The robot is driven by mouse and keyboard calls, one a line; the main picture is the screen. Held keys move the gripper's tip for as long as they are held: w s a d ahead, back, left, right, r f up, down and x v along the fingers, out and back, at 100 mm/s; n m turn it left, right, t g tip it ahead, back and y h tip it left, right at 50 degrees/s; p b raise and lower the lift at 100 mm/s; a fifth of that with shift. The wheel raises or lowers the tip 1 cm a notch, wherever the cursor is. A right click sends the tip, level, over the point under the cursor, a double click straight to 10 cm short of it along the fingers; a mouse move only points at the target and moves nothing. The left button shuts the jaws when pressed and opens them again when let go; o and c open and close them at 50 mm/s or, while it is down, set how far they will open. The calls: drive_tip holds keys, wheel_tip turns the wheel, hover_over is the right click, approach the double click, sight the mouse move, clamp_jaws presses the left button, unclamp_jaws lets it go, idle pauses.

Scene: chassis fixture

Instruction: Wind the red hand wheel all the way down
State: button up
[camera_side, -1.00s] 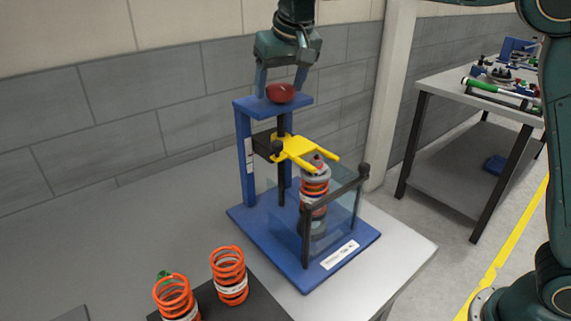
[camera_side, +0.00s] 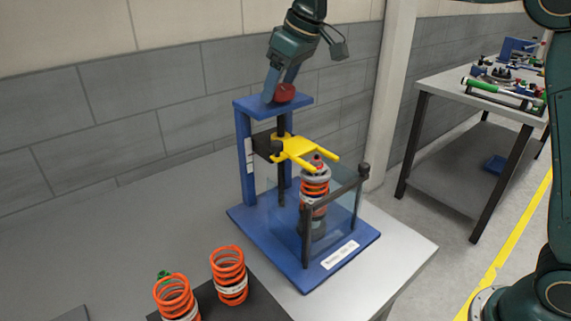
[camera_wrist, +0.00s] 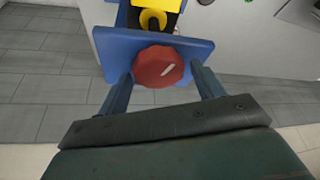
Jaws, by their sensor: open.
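The red hand wheel (camera_side: 285,92) sits on top of the blue press frame (camera_side: 243,150). It also shows in the wrist view (camera_wrist: 158,67), with a pale mark on its face. My gripper (camera_side: 279,88) is at the wheel from above. In the wrist view my gripper (camera_wrist: 165,82) is open, with one finger on each side of the wheel; I cannot tell whether they touch it. The yellow fork (camera_side: 300,149) on the screw is above an orange spring assembly (camera_side: 314,185) that stands in the press behind a clear guard.
Two orange springs (camera_side: 229,275) (camera_side: 175,297) stand on a dark mat at the front left of the grey table (camera_side: 130,215). A dark guard post (camera_side: 306,235) stands at the press front. A second bench (camera_side: 440,90) with tools is at the right.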

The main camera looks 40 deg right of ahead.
drive_tip(key=shift+n+g+y, duration=0.5)
drive_tip(key=shift+n+y, duration=0.3)
drive_tip(key=shift+n, duration=2)
drive_tip(key=shift+w+n+g+y, duration=0.1)
drive_tip(key=shift+n+g+y, duration=0.2)
drive_tip(key=shift+n+g, duration=0.55)
drive_tip(key=shift+n+t, duration=0.25)
drive_tip(key=shift+n, duration=0.3)
drive_tip(key=shift+c, duration=0.5)
drive_tip(key=c, duration=0.8)
drive_tip(key=shift+a+r+m, duration=0.15)
drive_tip(key=shift+a+m, duration=0.05)
drive_tip(key=shift+m, duration=0.3)
